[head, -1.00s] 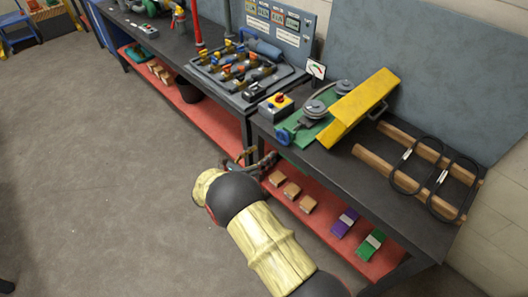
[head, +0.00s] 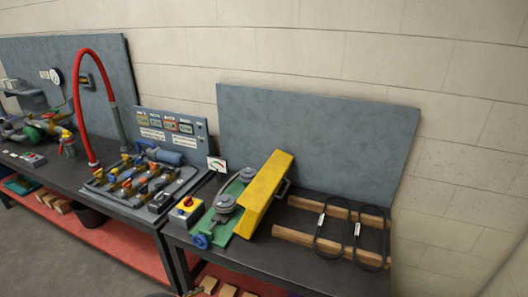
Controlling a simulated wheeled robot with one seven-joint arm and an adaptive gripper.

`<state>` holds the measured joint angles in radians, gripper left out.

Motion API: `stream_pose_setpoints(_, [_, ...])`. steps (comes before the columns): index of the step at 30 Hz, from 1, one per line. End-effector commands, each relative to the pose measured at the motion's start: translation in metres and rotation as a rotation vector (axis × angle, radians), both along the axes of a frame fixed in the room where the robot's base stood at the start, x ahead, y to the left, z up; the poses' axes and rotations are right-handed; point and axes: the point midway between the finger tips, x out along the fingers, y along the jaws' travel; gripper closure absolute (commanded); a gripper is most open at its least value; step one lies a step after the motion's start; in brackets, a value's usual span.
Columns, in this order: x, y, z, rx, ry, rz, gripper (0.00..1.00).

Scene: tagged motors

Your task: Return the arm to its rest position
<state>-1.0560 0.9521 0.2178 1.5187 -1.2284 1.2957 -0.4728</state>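My gripper is not in the now head view, and almost nothing of my arm shows; only a dark sliver lies at the bottom edge. The right workbench (head: 340,275) holds a green-based pulley unit (head: 225,208) with a yellow guard (head: 266,190) standing tilted along it. Two tagged black belts, the left one (head: 318,240) and the right one (head: 357,250), lie across wooden bars (head: 300,240) at the right. Whether my gripper is open or holds anything is hidden.
A control box (head: 186,212) with a red button stands left of the pulley unit. The left bench carries a valve manifold (head: 140,180) and a red hose (head: 76,90). Wooden blocks (head: 208,285) lie on the red lower shelf. Grey floor (head: 40,250) shows at lower left.

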Motion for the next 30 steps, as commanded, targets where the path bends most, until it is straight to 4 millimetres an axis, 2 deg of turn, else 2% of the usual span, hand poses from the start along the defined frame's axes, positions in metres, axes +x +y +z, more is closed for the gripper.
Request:
stream_pose_setpoints(8, [-0.039,-0.077,0.046,0.298,0.029,-0.378,0.24])
stream_pose_setpoints(15, [-0.078,-0.14,0.103,0.586,-0.001,-0.756,0.24])
stream_pose_setpoints(21, [-0.108,-0.181,0.149,0.812,-0.053,-1.041,0.24])
stream_pose_setpoints(30, [-0.15,-0.233,0.213,1.132,-0.155,-1.402,0.24])
